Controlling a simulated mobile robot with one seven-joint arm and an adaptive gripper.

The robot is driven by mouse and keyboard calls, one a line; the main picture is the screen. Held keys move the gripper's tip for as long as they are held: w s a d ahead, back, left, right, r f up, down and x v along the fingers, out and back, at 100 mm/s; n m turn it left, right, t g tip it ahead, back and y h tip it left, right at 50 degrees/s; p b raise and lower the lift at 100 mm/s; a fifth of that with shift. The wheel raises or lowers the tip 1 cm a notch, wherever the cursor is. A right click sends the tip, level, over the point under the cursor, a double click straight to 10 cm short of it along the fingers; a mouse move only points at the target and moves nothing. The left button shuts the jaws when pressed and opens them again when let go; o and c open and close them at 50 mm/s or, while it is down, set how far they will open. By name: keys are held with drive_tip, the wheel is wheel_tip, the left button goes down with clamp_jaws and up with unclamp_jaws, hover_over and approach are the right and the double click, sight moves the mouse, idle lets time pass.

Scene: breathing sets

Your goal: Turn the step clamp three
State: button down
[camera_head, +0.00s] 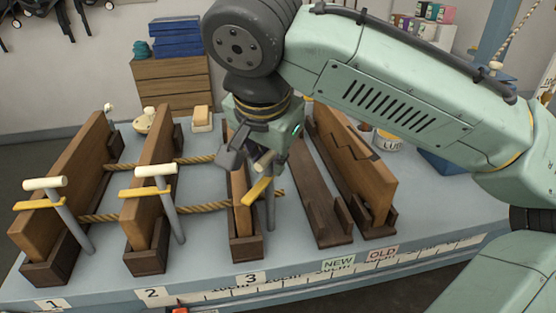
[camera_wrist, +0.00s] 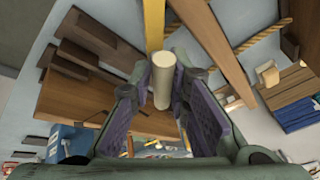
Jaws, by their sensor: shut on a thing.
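The step clamp three stands at the wooden board above the label 3 (camera_head: 252,281). Its yellow bar (camera_head: 257,190) and grey rod show in the head view, while my gripper (camera_head: 254,146) covers its top. In the wrist view its pale cylindrical handle (camera_wrist: 163,82) lies between the purple-padded fingers of my gripper (camera_wrist: 160,100), with the yellow bar (camera_wrist: 153,24) beyond. My gripper is shut on this handle. Clamp one has a pale handle (camera_head: 45,183) and clamp two has another (camera_head: 156,170); both stand on the boards to the left, with yellow bars and grey rods.
Ropes (camera_head: 185,208) run between the boards. An empty dark holder (camera_head: 325,205) and another board (camera_head: 360,175) stand to the right, near the NEW and OLD labels (camera_head: 338,263). A paint tin (camera_head: 389,141) stands behind. The table's front edge carries a ruler.

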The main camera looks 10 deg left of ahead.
drive_tip(key=shift+a+r+m, duration=0.15)
drive_tip(key=shift+a+m, duration=0.05)
drive_tip(key=shift+m, duration=0.4)
drive_tip(key=c, duration=1.6)
unclamp_jaws()
drive_tip(key=shift+h, duration=0.3)
drive_tip(key=v, duration=1.2)
drive_tip(key=shift+d, duration=0.1)
